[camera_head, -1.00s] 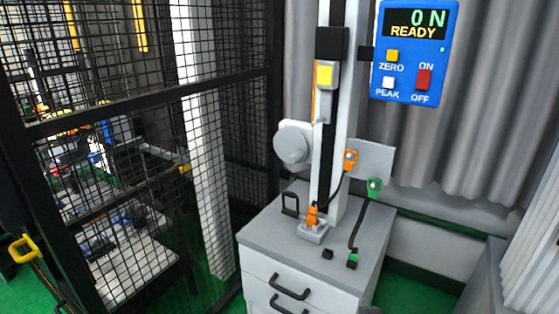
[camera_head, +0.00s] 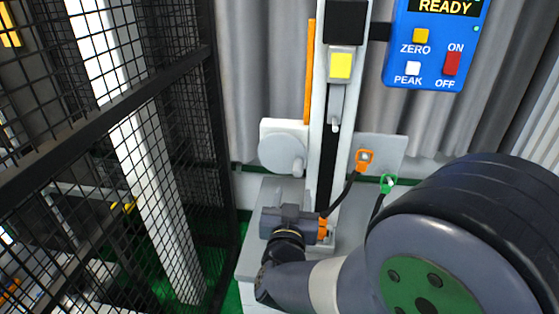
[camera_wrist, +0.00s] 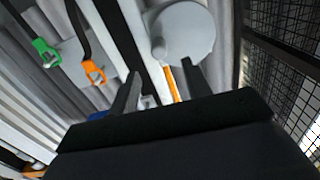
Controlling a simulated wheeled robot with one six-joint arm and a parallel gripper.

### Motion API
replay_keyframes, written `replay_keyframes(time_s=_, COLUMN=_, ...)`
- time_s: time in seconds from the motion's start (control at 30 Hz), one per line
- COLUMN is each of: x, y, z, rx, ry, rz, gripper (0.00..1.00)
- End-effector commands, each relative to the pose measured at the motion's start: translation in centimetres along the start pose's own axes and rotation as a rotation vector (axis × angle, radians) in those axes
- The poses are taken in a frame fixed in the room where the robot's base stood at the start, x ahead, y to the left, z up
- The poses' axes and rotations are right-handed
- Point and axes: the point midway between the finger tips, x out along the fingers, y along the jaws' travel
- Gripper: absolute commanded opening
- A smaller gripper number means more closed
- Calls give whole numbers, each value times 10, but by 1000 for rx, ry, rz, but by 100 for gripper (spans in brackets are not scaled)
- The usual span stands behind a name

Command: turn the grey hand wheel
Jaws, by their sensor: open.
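The grey hand wheel (camera_head: 279,153) is a round pale disc with a small knob (camera_head: 298,165), mounted left of the white tower column. In the wrist view the wheel (camera_wrist: 190,35) is beyond the fingertips, near the top, with its knob (camera_wrist: 158,50) at its left edge. My gripper (camera_wrist: 160,70) is open, its two dark fingers apart with nothing between them, and not touching the wheel as far as I can see. In the head view my wrist is below the wheel, and the fingers cannot be made out.
The white column (camera_head: 320,120) with its yellow block (camera_head: 340,66) stands right of the wheel. An orange hook (camera_head: 364,158) and a green hook (camera_head: 388,183) are further right. A black mesh fence (camera_head: 180,130) is at left. A blue control box (camera_head: 436,45) hangs upper right.

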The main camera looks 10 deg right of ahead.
Motion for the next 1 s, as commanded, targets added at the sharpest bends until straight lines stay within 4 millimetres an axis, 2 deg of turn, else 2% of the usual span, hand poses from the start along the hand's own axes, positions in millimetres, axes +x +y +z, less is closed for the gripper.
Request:
replay_keyframes(time_s=0.17, x=17, y=1, z=0, rx=0, ry=1, rz=6, gripper=46)
replay_keyframes(time_s=0.4, x=62, y=2, z=0, rx=0, ry=0, rz=5, gripper=46)
replay_keyframes(time_s=0.6, x=92, y=1, z=-1, rx=0, ry=0, rz=2, gripper=46)
replay_keyframes(time_s=0.8, x=106, y=1, z=0, rx=1, ry=0, rz=0, gripper=46)
replay_keyframes(time_s=1.0, x=107, y=0, z=0, rx=1, ry=0, rz=-1, gripper=46)
